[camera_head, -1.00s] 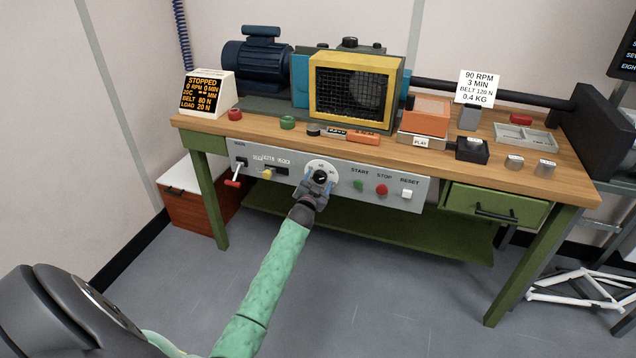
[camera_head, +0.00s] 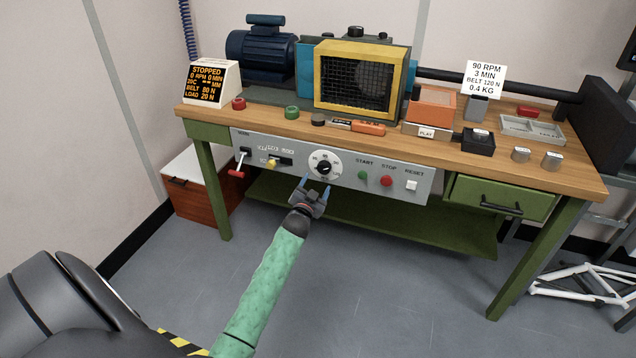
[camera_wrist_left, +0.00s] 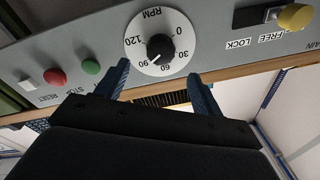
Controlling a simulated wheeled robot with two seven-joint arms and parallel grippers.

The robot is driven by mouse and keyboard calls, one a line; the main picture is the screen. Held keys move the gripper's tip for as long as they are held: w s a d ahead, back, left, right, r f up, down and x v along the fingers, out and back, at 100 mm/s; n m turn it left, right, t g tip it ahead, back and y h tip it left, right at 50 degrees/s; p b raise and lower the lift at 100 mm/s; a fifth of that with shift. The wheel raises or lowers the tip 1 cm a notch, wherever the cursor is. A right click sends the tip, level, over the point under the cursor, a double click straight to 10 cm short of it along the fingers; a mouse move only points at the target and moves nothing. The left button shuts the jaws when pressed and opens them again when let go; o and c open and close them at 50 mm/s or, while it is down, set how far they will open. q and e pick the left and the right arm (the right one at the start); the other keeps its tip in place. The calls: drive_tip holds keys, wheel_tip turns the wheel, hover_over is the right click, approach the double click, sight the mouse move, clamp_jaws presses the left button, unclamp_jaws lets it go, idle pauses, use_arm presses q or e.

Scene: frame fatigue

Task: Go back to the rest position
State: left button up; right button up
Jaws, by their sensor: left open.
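My left gripper (camera_head: 315,188) is open and empty in front of the grey control panel (camera_head: 435,187), just below the round RPM dial (camera_head: 324,166). The dial has a black knob on a white face. In the left wrist view the two blue fingers of my left gripper (camera_wrist_left: 164,86) stand apart, with the dial (camera_wrist_left: 160,46) beyond them and nothing between them. The knob's white mark points near 90. My right gripper does not show in any view.
The wooden workbench (camera_head: 560,180) carries a blue motor (camera_head: 262,52), a yellow-framed guard (camera_head: 358,80) and a display reading STOPPED (camera_head: 208,85). The panel also has a green start button (camera_head: 362,177), a red stop button (camera_head: 387,181) and a red-handled switch (camera_head: 237,173). Open floor lies before the bench.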

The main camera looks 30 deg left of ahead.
use_arm(q)
drive_tip(key=shift+s, duration=0.15)
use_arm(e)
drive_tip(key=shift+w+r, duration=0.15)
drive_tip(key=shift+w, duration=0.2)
